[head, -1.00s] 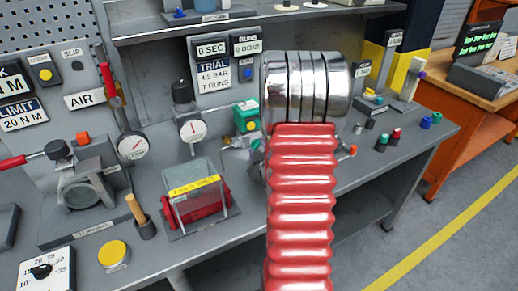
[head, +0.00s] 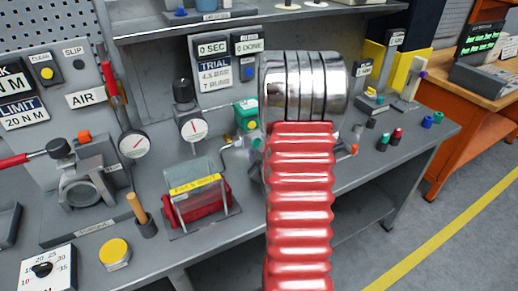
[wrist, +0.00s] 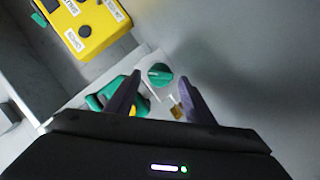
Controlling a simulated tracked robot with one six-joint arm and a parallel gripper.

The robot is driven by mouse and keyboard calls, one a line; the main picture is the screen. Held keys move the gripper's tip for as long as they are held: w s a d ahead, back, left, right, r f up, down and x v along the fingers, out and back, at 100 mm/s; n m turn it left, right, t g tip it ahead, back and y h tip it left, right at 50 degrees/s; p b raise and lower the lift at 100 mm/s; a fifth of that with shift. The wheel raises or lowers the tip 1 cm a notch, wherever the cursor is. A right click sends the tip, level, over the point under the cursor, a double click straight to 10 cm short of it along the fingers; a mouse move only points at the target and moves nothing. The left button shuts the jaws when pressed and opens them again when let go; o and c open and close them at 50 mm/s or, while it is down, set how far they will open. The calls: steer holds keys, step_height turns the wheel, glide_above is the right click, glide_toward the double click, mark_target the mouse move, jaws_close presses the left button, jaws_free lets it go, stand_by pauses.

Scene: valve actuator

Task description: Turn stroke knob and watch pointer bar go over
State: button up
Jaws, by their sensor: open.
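A round green knob (wrist: 160,75) with a pale mark across its face sits on a white plate in the wrist view. My gripper (wrist: 162,78) is open, with its two dark purple-grey fingers apart; in this view the knob shows between their tips. I cannot tell how far the tips are from it. A small brass-coloured piece (wrist: 177,101) shows beside the right finger; I cannot tell whether it is the pointer bar. In the head view my red ribbed arm and its chrome section hide my gripper and the knob.
In the wrist view, a green part (wrist: 99,101) is beside the left finger, and a yellow labelled box (wrist: 92,24) lies upper left. In the head view, a green-and-yellow unit (head: 246,115), a gauge (head: 194,130) and a clear-covered red device (head: 198,200) stand left of my arm.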

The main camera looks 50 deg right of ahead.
steer(key=shift+m, duration=0.3)
